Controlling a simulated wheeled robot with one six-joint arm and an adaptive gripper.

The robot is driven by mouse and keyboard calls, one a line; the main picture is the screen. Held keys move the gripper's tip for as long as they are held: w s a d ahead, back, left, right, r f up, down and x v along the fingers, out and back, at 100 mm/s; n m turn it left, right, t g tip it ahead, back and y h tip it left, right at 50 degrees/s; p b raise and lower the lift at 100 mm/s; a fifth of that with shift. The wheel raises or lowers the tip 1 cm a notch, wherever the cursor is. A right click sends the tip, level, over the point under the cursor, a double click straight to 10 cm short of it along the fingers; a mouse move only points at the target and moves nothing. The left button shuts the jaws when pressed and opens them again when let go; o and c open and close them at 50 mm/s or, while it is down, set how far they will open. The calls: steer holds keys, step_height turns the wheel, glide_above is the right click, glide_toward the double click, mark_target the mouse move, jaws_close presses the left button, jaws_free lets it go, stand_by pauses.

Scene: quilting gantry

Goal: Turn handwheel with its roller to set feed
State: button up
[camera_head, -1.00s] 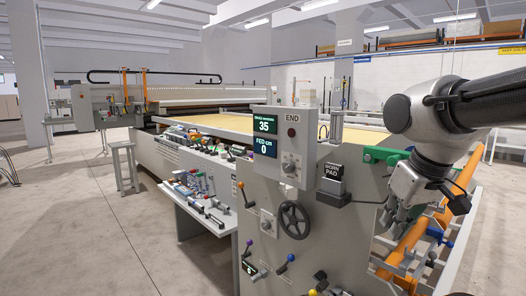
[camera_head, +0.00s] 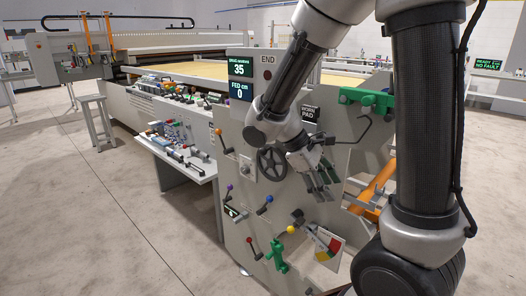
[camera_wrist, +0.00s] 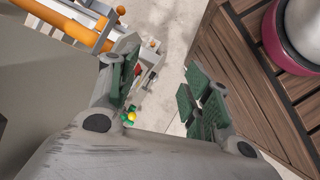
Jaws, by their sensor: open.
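The black handwheel (camera_head: 271,163) is on the grey end panel of the machine, left of my gripper in the head view. My gripper (camera_head: 322,190) hangs in front of the panel, right of and a little below the wheel, open and empty. In the wrist view my gripper (camera_wrist: 160,88) shows its green finger pads spread apart with nothing between them. The handwheel cannot be made out in the wrist view. An orange roller (camera_head: 372,187) shows partly at the right end of the machine, behind my arm. The display (camera_head: 240,79) reads 35 above and FED cm 0 below.
Levers with coloured knobs (camera_head: 292,230) and a green clamp (camera_head: 277,257) stick out below the wheel. A hook (camera_head: 362,130) and a WORN PAD box (camera_head: 310,114) are to the right. A tool shelf (camera_head: 185,160) stands left.

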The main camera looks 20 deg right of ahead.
steer(key=w+a+f+n+t+h, duration=0.1)
steer(key=w+f+n+t+h, duration=0.15)
steer(key=w+n, duration=0.2)
steer(key=w+a+f+n+t+h, duration=0.1)
steer(key=w+a+f+n+h, duration=0.1)
steer(key=w+n+h, duration=0.3)
steer(key=n+t, duration=0.7)
steer(key=t, duration=0.4)
glide_toward(261, 153)
steer(key=shift+m+y, duration=0.25)
steer(key=shift+y, duration=0.1)
steer(key=x, duration=1.1)
steer(key=shift+r, duration=0.3)
steer(key=shift+w+d, duration=0.2)
steer(key=shift+d, duration=0.1)
jaws_close()
